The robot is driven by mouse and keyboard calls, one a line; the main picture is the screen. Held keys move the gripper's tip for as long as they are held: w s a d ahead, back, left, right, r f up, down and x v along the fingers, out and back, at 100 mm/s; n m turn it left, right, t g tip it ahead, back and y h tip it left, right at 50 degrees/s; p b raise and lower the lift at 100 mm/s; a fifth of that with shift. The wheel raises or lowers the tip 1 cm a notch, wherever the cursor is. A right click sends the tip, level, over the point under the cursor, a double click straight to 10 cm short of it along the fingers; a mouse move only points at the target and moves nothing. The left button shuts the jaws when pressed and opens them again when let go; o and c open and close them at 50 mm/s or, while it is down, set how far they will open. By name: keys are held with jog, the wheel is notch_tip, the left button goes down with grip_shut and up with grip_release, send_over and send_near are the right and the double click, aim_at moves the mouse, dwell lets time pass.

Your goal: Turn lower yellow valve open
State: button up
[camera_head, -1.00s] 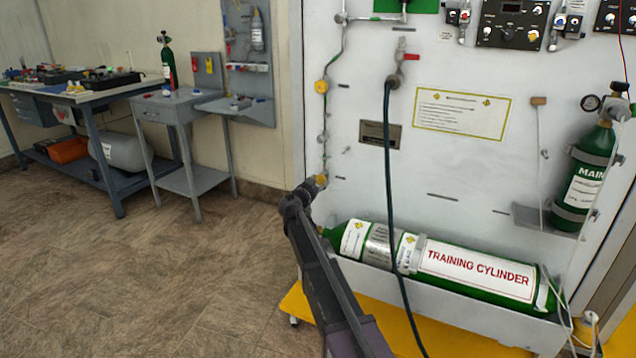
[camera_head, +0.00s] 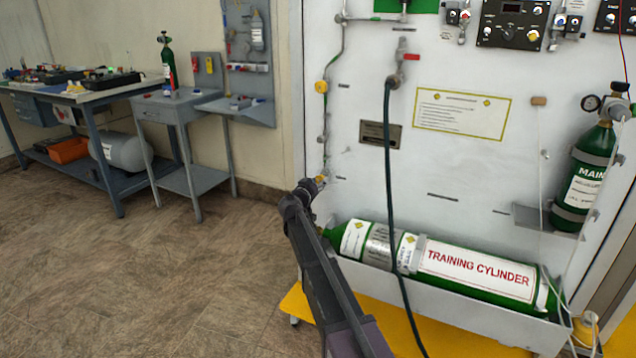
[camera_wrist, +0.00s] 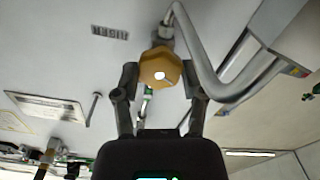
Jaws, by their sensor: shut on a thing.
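My gripper (camera_wrist: 161,76) is shut on this knob, one finger on each side.
An upper yellow valve (camera_head: 321,87) is on the same pipe. The green training cylinder (camera_head: 475,270) lies in a tray to the lower right. A dark hose (camera_head: 388,190) hangs from the red-handled valve (camera_head: 411,57). A bent grey pipe (camera_wrist: 215,80) runs close to my right finger.

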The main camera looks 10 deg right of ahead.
jog(key=shift+w, duration=0.15)
jog(key=o, duration=1.1)
jog(key=shift+o, duration=0.2)
jog(key=v, duration=1.2)
